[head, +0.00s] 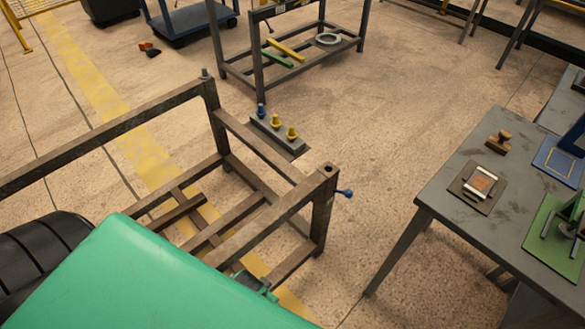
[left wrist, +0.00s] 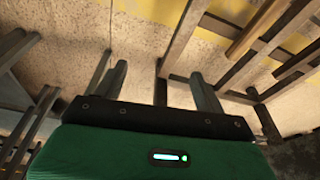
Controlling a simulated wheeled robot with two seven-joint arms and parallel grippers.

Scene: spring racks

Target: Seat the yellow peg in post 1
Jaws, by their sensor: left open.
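Two yellow pegs, one in the middle (head: 276,121) and one at the near end (head: 291,133), stand with a blue peg (head: 261,110) on a dark grey block on the floor. A worn metal rack has a near post (head: 328,173) with a dark hole in its top and a blue knob (head: 345,193) on its side. Another post (head: 206,82) has a grey piece on top. I see no post numbers. My left gripper (left wrist: 160,88) is open and empty, with rack bars beyond its fingers. In the head view my green arm hides most of it. My right gripper is out of view.
A grey table (head: 430,190) on the right carries a stamp (head: 498,142), a dark board (head: 475,187) and a green fixture (head: 555,235). Another rack (head: 258,75) stands behind with green and yellow bars and a ring. Open floor lies between rack and table.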

